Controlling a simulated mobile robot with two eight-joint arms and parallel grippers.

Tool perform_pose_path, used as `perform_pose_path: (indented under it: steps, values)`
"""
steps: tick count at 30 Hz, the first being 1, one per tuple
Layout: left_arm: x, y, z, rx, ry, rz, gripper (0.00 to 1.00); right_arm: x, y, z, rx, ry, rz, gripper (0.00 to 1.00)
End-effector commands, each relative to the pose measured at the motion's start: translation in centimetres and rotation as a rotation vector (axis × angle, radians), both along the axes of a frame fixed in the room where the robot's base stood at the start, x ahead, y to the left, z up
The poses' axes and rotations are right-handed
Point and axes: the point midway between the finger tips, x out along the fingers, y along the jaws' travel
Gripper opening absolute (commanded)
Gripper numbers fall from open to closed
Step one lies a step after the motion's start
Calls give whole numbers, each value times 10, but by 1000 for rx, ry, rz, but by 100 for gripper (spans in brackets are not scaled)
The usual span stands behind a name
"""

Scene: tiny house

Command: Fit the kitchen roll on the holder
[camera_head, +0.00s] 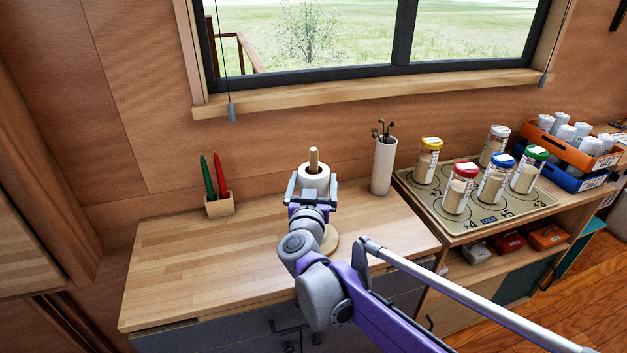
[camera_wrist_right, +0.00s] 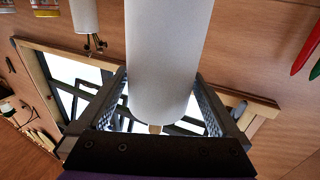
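The white kitchen roll (camera_head: 314,174) stands upright around the holder's wooden post (camera_head: 314,156), whose tip sticks out above the roll. The holder's round wooden base (camera_head: 331,240) shows on the counter beside my arm. My right gripper (camera_head: 314,187) has one finger on each side of the roll, with what looks like a narrow gap at each side. In the upside-down right wrist view the roll (camera_wrist_right: 168,60) lies between the fingers, and the post tip (camera_wrist_right: 155,129) shows. The roll's lower end is hidden, so I cannot tell whether it rests on the base. My left gripper is out of view.
A pencil box (camera_head: 220,206) stands left on the wooden counter (camera_head: 200,270). A white cylinder with utensils (camera_head: 384,165) stands close right of the roll. Further right are a tray (camera_head: 430,206) of several jars and an orange crate (camera_head: 555,147). The counter's left half is mostly clear.

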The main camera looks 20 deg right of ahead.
Motion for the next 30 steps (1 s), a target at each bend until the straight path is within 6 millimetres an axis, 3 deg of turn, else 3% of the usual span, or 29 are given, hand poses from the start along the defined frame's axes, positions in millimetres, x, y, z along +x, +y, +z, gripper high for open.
perform_pose_path:
  steps: [10,22,30]
  values:
    - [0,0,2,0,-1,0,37,-9,4,1,1,0,1,100]
    - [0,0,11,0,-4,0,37,-80,30,1,1,0,2,100]
    - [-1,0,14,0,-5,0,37,-101,38,0,1,0,1,100]
